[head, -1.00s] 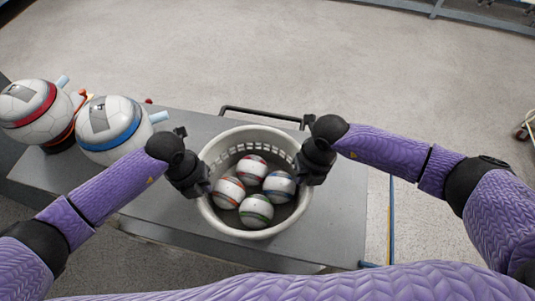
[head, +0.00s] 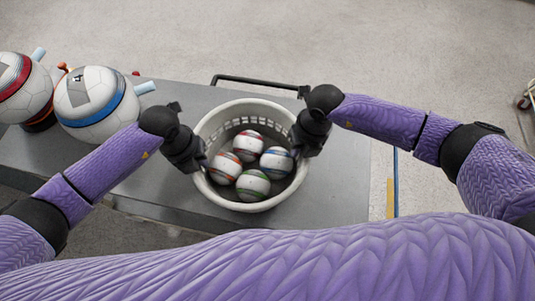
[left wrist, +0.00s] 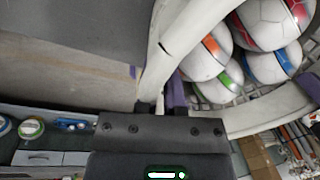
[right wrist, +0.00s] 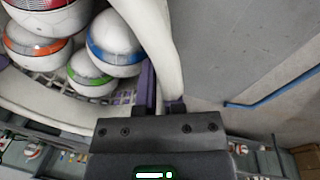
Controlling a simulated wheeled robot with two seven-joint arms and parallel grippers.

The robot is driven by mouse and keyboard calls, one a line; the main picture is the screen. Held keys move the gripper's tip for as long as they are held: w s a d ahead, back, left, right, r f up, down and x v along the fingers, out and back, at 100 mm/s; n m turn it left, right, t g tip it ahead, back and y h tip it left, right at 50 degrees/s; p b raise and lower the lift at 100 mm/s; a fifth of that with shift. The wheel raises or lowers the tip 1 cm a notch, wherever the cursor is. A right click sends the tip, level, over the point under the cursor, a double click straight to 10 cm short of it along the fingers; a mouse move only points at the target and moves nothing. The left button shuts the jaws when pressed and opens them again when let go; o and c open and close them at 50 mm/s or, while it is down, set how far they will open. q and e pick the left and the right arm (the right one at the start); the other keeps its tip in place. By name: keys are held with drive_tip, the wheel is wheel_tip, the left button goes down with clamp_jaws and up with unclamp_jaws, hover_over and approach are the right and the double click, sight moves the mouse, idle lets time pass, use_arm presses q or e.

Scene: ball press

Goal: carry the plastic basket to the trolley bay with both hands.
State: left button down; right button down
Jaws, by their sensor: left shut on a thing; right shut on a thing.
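The white plastic basket (head: 252,206) is in the middle of the head view, upright, over a grey metal surface. Several striped white balls (head: 250,165) lie inside it. My left gripper (head: 198,161) is shut on the basket's left rim. My right gripper (head: 303,146) is shut on its right rim. The basket wall also shows between the fingers in the left wrist view (left wrist: 180,42) and the right wrist view (right wrist: 158,38). The basket's underside is hidden, so I cannot tell whether it touches the surface. I cannot make out which place is the trolley bay.
The grey surface (head: 342,190) has a black bar (head: 255,82) along its far edge. Two large ball-shaped machines (head: 92,100) with red and blue bands stand at the left. Open floor (head: 430,65) lies beyond and to the right. A blue-and-yellow line (head: 392,185) runs along the right.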

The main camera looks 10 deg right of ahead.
use_arm(q)
drive_tip(key=c, duration=1.2)
unclamp_jaws()
drive_tip(key=shift+a+f, duration=0.15)
drive_tip(key=shift+f, duration=0.45)
use_arm(e)
drive_tip(key=c, duration=1.2)
unclamp_jaws()
drive_tip(key=shift+d+f, duration=0.15)
drive_tip(key=shift+f, duration=0.45)
use_arm(q)
drive_tip(key=o, duration=0.5)
drive_tip(key=shift+r, duration=0.25)
drive_tip(key=shift+c, duration=0.2)
use_arm(e)
drive_tip(key=o, duration=0.5)
drive_tip(key=shift+r, duration=0.25)
drive_tip(key=shift+c, duration=0.2)
use_arm(q)
wheel_tip(320, 180, up, 12)
drive_tip(key=a, duration=0.1)
drive_tip(key=shift+a, duration=0.25)
use_arm(e)
wheel_tip(320, 180, up, 12)
drive_tip(key=d, duration=0.1)
drive_tip(key=shift+d, duration=0.25)
use_arm(q)
drive_tip(key=shift+f, duration=0.1)
use_arm(e)
drive_tip(key=shift+w+f, duration=0.1)
